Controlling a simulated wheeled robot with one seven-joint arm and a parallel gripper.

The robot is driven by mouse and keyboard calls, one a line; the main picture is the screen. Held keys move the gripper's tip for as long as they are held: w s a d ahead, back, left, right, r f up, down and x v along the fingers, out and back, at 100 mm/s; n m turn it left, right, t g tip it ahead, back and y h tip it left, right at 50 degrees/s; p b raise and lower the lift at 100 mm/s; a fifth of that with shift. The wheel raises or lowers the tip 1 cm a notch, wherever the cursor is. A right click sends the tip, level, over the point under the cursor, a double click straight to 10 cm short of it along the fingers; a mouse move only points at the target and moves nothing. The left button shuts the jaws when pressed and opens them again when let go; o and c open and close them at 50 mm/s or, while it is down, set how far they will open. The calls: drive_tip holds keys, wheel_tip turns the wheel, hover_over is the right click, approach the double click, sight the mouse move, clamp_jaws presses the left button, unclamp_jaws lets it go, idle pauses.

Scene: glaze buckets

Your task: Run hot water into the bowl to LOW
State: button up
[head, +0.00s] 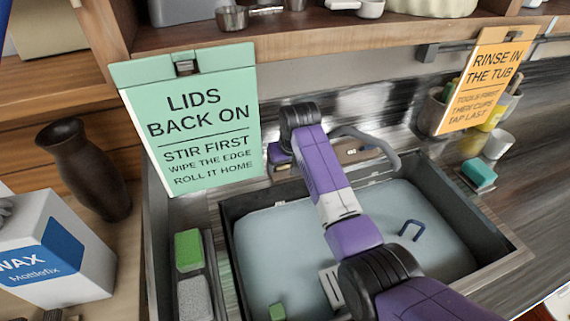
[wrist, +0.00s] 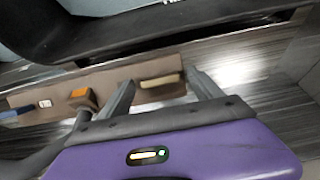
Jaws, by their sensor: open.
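A grey curved tap spout (head: 372,142) arches over the back of the sink in the head view. A tan tap plate (wrist: 58,104) shows in the wrist view, with an orange-topped knob (wrist: 82,94), a blue-ended piece (wrist: 14,113) at its left and a cream piece (wrist: 160,80). My gripper (wrist: 163,82) is open, its two fingers pointing at the plate around the cream piece; I cannot tell whether they touch it. A dark-rimmed basin (head: 232,262) with a pale blue inside, perhaps the bowl, lies under my arm. I cannot make out a LOW mark or any running water.
A green hanging sign (head: 205,120) is close left of my arm, and an orange sign (head: 478,80) hangs right. Green and grey sponges (head: 188,250) lie left of the basin. A dark vase (head: 88,170) and wax box (head: 60,255) stand further left.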

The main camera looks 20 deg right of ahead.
drive_tip(key=shift+f, duration=0.15)
drive_tip(key=c, duration=1.4)
drive_tip(key=n+p, duration=0.1)
drive_tip(key=n, duration=0.2)
drive_tip(key=shift+h, duration=0.4)
drive_tip(key=shift+a+n+t+h+p, duration=0.1)
drive_tip(key=shift+n+t+h+p, duration=0.35)
drive_tip(key=shift+n, duration=1.15)
